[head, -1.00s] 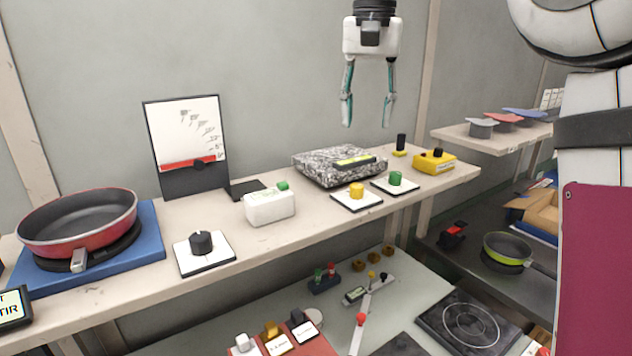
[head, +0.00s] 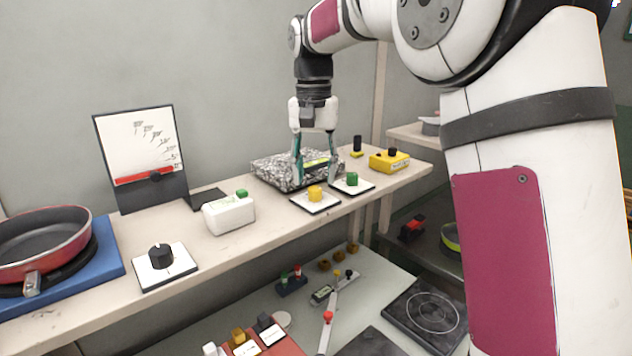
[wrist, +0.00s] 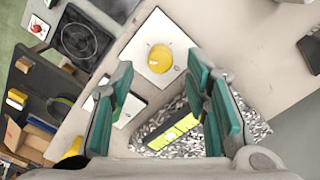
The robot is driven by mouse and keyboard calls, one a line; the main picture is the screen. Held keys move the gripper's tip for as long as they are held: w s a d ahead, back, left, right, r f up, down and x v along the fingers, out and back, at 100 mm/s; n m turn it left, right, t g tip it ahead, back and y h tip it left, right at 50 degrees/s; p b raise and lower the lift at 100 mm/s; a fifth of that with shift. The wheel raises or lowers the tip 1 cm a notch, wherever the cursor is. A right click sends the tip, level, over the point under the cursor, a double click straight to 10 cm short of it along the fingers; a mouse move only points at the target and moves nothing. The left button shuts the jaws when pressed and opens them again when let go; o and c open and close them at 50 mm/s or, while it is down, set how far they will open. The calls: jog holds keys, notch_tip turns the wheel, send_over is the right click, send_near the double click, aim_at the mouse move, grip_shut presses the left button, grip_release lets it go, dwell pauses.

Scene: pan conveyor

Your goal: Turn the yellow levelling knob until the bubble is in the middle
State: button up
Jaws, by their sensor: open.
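The yellow levelling knob (head: 315,194) stands upright on a white square plate on the shelf; it also shows near the top middle of the wrist view (wrist: 160,58). Behind it lies a speckled stone slab (head: 268,168) with a yellow-green bubble level (wrist: 174,131) on top. I cannot make out where the bubble sits. My gripper (head: 315,180) is open and empty, pointing down above and behind the yellow knob, in front of the slab. Its fingers partly cover the slab and level in the head view. The gripper does not touch the knob in the wrist view.
A green knob (head: 352,179) on a similar plate stands just right of the yellow one. A white box with a green button (head: 229,214) is to the left, and a yellow box (head: 389,161) to the right. A black knob (head: 161,256) and red pan (head: 42,244) stand further left.

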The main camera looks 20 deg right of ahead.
aim_at(315, 187)
jog(key=shift+f, duration=1.7)
grip_shut()
jog(key=shift+n+p, duration=0.35)
jog(key=shift+n, duration=1.25)
jog(key=shift+r, duration=0.1)
grip_release()
